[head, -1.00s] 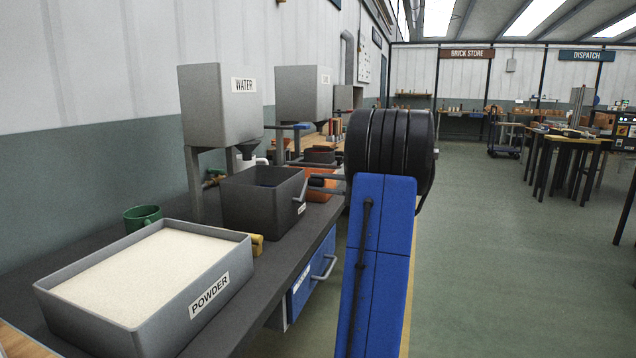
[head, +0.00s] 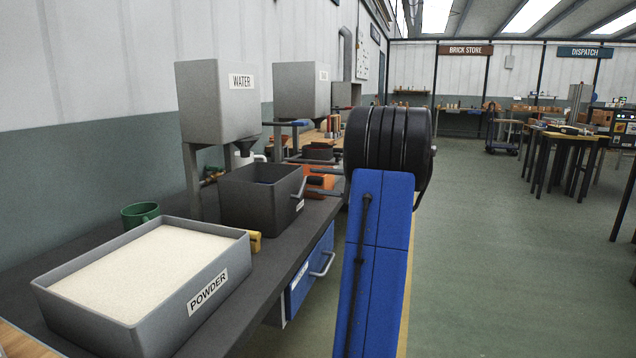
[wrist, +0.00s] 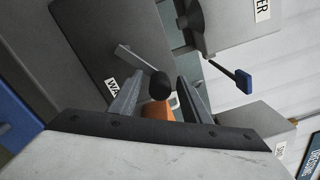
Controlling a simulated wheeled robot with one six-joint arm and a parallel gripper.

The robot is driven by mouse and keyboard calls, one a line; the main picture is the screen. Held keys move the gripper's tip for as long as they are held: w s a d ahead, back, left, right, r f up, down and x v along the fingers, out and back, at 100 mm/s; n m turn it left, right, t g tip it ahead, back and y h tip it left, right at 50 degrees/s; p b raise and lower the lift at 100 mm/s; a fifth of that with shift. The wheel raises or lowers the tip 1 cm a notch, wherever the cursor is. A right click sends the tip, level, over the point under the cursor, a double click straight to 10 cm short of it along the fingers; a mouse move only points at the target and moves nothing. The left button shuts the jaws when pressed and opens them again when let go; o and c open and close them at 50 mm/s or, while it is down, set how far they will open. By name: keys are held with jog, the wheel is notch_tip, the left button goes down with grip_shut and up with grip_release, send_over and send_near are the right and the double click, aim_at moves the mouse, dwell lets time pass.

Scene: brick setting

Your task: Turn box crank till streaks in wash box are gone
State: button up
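The wash box (head: 250,208) is a dark grey open box on the bench below the water tank. Its crank (head: 299,187) is a grey bar on the right side, ending in a black knob (head: 315,181). In the wrist view, the box wall (wrist: 92,45) carries a partly hidden "WA..." label, and the crank's knob (wrist: 160,86) lies between the tips of my gripper (wrist: 159,88). The fingers are apart, with gaps showing beside the knob. My arm hides most of the gripper in the head view. The box floor and any streaks are hidden.
The powder tray (head: 150,275) stands in front on the bench, with a green mug (head: 140,214) and a yellow item (head: 254,241) nearby. The water tank (head: 215,100) has a blue-handled lever (head: 299,123). An orange thing (head: 320,180) stands behind the crank.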

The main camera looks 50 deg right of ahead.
jog(key=v, duration=1.7)
jog(key=shift+s, duration=0.2)
jog(key=shift+d+f, duration=0.1)
dwell(0.4)
jog(key=w+a+m, duration=0.2)
jog(key=w+m, duration=0.1)
jog(key=w, duration=0.2)
jog(key=w+a+m, duration=0.2)
jog(key=w+m, duration=0.2)
jog(key=w, duration=0.2)
jog(key=w+a+m, duration=0.2)
jog(key=w+m, duration=0.1)
jog(key=w, duration=0.2)
jog(key=shift+w+a+m, duration=0.15)
jog(key=shift+a+m, duration=0.05)
jog(key=shift+m, duration=0.2)
dwell(0.3)
grip_shut()
